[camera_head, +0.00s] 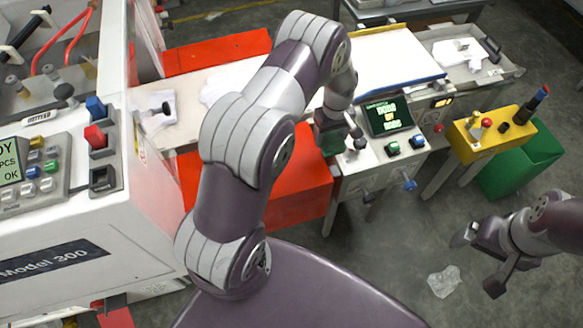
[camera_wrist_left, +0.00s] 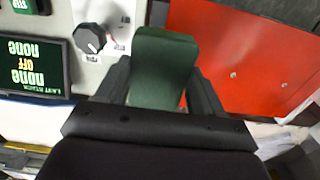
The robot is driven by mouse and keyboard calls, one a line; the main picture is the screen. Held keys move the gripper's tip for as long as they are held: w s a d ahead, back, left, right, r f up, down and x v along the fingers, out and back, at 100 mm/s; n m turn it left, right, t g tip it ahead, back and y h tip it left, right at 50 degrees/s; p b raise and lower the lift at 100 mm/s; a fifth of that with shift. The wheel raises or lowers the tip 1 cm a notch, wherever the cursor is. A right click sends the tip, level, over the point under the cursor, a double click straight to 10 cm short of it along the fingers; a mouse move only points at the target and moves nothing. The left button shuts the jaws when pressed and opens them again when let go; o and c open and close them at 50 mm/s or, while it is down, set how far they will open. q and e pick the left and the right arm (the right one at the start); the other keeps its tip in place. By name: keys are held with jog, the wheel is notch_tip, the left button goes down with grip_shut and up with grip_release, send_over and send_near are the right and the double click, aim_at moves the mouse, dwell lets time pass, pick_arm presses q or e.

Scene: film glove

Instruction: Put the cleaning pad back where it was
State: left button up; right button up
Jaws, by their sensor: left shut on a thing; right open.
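The cleaning pad appears as a dark green block in the left wrist view (camera_wrist_left: 163,62), held between the two black fingers of my left gripper (camera_wrist_left: 160,88). In the head view the green pad (camera_head: 331,142) is small and partly hidden by my left gripper (camera_head: 334,128). My left gripper is shut on it, beside the control panel (camera_head: 372,160) and over the edge of the red cabinet (camera_head: 305,185). I cannot tell whether the pad touches the panel. My right gripper (camera_head: 478,261) is open and empty above the floor at the right.
The panel has a dark screen (camera_head: 389,117), a knob (camera_wrist_left: 91,38) and green buttons. A yellow button box (camera_head: 490,132) and green bin (camera_head: 520,160) stand at the right. A white machine (camera_head: 90,230) fills the left. Clear crumpled film (camera_head: 444,281) lies on the open floor.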

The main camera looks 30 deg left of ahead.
pick_arm(q)
jog(key=s+a+f, duration=0.1)
jog(key=s, duration=0.1)
jog(key=s+a+f+p, duration=0.1)
jog(key=s+a, duration=0.1)
jog(key=s+a+f+p, duration=0.1)
jog(key=s+a+f, duration=0.1)
jog(key=s, duration=0.1)
notch_tip(320, 180, down, 4)
jog(key=shift+w+d+f+p, duration=0.1)
jog(key=shift+f+p, duration=0.05)
jog(key=shift+p, duration=0.4)
jog(key=shift+f, duration=0.25)
pick_arm(e)
jog(key=r, duration=0.4)
jog(key=shift+s+a+r, duration=0.1)
jog(key=shift+s+a, duration=0.1)
jog(key=shift+s, duration=0.05)
pick_arm(q)
jog(key=o, duration=0.6)
jog(key=shift+f+b, duration=0.15)
jog(key=shift+b, duration=0.15)
jog(key=o, duration=0.4)
pick_arm(e)
jog(key=shift+w+f, duration=0.1)
jog(key=shift+f, duration=0.1)
